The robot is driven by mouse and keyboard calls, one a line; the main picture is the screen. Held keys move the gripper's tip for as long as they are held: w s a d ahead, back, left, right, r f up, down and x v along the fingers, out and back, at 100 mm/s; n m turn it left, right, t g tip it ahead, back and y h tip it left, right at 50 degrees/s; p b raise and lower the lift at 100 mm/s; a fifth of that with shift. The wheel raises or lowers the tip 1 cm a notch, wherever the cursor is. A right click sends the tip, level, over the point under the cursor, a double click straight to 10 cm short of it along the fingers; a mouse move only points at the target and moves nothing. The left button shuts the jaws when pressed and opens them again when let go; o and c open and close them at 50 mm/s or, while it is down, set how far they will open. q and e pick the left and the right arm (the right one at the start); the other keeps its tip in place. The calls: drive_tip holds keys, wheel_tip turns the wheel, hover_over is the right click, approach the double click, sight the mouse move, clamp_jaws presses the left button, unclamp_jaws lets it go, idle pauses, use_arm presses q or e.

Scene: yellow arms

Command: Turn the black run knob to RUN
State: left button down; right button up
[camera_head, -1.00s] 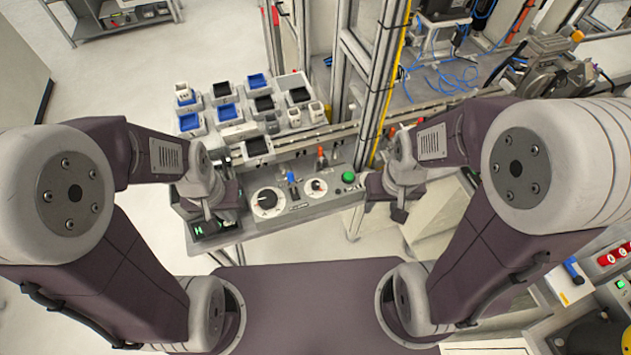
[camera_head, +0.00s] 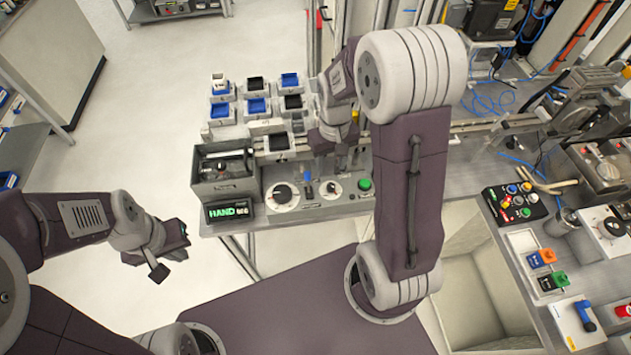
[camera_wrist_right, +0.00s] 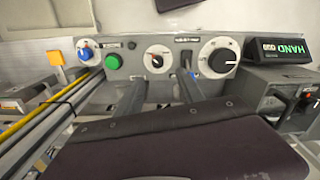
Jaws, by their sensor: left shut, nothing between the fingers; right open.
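A grey control panel (camera_head: 310,207) carries a large white dial with a black knob (camera_head: 282,195) and a smaller white dial with a black knob (camera_head: 332,188). Both also show in the right wrist view, the large dial (camera_wrist_right: 219,57) and the small one (camera_wrist_right: 157,60); I cannot tell which is the run knob. A lit display (camera_head: 229,211) reads HAND. My right gripper (camera_wrist_right: 161,80) is open and empty, facing the panel, its fingers in front of the area around the small dial. My left gripper (camera_head: 168,258) is shut and empty, left of the panel, apart from it.
A grey box (camera_head: 225,172) stands above the display. Several small bins (camera_head: 257,106) stand behind the panel. A black button box (camera_head: 515,203) is on the right bench. The floor left of the panel is clear.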

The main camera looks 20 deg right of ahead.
sight(331, 185)
drive_tip(key=shift+d+f, duration=0.25)
drive_tip(key=shift+f, duration=0.1)
wheel_tip(331, 185, down, 8)
drive_tip(key=shift+f, duration=0.25)
drive_tip(key=shift+s, duration=0.1)
clamp_jaws()
